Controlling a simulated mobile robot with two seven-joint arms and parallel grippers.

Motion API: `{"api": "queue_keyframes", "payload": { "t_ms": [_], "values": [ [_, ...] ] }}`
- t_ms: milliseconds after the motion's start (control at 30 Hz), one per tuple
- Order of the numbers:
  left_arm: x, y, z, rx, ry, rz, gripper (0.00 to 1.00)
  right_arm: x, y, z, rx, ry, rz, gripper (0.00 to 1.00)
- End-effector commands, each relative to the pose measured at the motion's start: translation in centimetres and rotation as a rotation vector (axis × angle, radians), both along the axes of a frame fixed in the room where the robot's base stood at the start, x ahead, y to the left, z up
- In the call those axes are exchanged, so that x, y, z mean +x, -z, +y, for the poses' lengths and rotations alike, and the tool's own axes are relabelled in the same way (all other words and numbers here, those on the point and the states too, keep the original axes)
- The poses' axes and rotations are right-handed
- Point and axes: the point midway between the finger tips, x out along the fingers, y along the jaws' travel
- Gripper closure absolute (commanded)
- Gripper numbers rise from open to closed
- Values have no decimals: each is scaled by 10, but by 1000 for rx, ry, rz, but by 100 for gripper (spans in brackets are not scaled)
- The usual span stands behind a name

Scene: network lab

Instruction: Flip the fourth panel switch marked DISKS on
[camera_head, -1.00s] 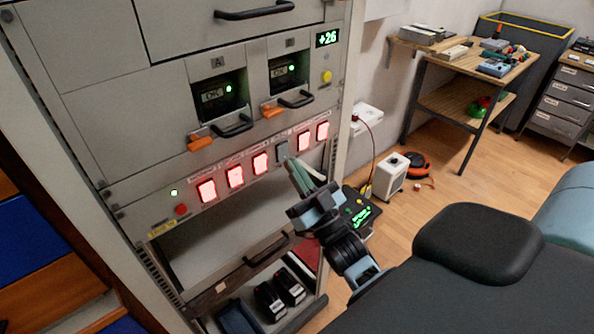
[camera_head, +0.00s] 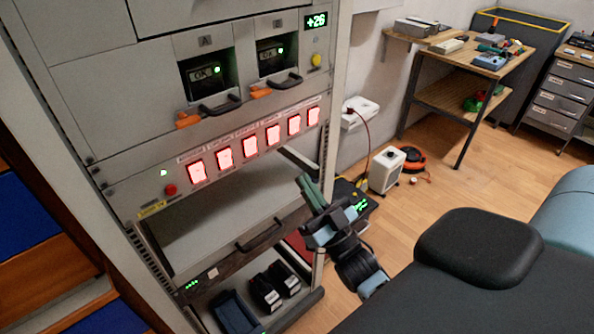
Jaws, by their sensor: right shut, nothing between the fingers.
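The switch panel (camera_head: 180,194) on the rack carries a row of several square rocker switches. The fourth switch from the left (camera_head: 272,136) glows red, like the first (camera_head: 197,172), the third (camera_head: 250,147) and the others in the row. Small labels sit above the switches, but I cannot read them. My right gripper (camera_head: 309,186) is shut and empty. It is below and to the right of the fourth switch, clear of the panel. My left gripper is not in view.
Above the row are two bays with orange latches (camera_head: 188,120) and dark handles. A red button (camera_head: 170,189) sits left of the switches. A drawer handle (camera_head: 262,235) juts out below. A white box (camera_head: 386,168) stands on the floor right of the rack.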

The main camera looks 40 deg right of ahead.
Motion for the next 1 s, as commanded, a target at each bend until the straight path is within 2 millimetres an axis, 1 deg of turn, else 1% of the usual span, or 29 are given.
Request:
{"api": "queue_keyframes", "payload": {
  "t_ms": [33, 100, 200, 300, 500, 1000],
  "values": [
    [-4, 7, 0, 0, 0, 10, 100, -7, 14, -1, 0, 1, 9, 100],
    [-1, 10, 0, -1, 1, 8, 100, -14, 23, -1, 0, 1, 7, 100],
    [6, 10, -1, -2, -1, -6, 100, -23, 32, -2, 0, 1, 4, 100],
    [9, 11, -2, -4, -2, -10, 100, -29, 38, -3, 1, 1, 1, 100],
    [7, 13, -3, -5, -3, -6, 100, -33, 42, -3, 1, 1, -1, 100],
    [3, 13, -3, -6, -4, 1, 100, -33, 41, -3, 1, 1, -2, 100]
  ]
}}
